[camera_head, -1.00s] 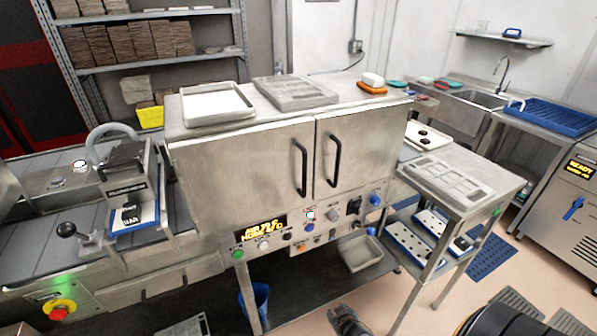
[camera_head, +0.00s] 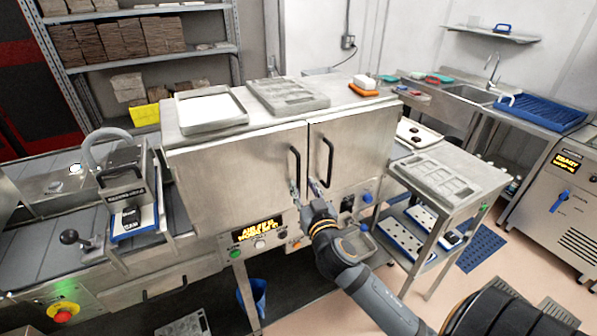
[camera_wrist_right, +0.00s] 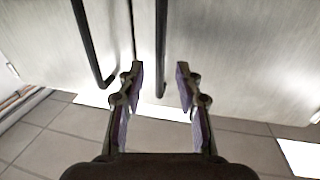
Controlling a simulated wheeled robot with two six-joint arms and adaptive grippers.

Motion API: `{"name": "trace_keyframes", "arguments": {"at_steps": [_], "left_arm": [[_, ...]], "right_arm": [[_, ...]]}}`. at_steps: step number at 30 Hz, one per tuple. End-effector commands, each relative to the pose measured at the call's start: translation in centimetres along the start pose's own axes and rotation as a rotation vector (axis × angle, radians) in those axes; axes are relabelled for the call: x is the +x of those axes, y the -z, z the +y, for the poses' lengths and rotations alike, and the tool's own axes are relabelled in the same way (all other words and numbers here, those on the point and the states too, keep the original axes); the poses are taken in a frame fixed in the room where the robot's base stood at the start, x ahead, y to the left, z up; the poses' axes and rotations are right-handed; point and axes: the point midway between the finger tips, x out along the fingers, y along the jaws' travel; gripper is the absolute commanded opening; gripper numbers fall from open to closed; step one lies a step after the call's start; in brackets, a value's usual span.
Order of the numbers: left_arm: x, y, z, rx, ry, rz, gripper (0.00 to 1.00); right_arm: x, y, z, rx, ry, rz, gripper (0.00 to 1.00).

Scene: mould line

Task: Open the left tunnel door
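The left tunnel door (camera_head: 240,175) is a shut, brushed-steel panel with a black vertical bar handle (camera_head: 295,165) near its right edge. The right door (camera_head: 355,150) is also shut, with its own black handle (camera_head: 328,162). My right gripper (camera_head: 306,188) is open and empty in front of the doors, low by the handles. In the right wrist view, the open fingers (camera_wrist_right: 159,70) point at the doors. The right door's handle (camera_wrist_right: 160,50) appears between them, and the left door's handle (camera_wrist_right: 88,45) is left of them. I cannot tell any contact. My left gripper is not in view.
A control panel with a lit display (camera_head: 259,230) and knobs lies below the doors. A white tray (camera_head: 210,110) and a grey mould (camera_head: 287,96) rest on the cabinet top. A steel side table (camera_head: 450,172) stands at the right.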

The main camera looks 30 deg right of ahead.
Motion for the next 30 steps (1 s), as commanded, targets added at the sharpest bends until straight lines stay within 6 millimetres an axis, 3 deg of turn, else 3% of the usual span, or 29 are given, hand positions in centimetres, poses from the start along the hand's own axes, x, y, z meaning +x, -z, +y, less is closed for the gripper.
{"name": "trace_keyframes", "arguments": {"at_steps": [3, 9, 19, 27, 30], "left_arm": [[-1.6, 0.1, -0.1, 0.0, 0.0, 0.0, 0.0], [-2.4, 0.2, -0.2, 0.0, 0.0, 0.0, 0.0], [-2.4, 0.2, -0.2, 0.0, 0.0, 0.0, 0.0], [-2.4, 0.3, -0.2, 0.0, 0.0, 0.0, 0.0], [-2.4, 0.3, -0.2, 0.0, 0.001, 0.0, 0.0]], "right_arm": [[2.5, 0.6, 0.0, 0.003, -0.002, 0.0, 0.35], [5.0, 0.2, 0.0, 0.001, 0.0, -0.001, 0.35], [5.5, 0.0, 0.0, 0.001, 0.001, 0.0, 0.35], [5.5, 0.0, 0.0, 0.001, 0.001, -0.001, 0.0], [5.5, 0.0, 0.0, 0.001, 0.001, -0.001, 0.0]]}}
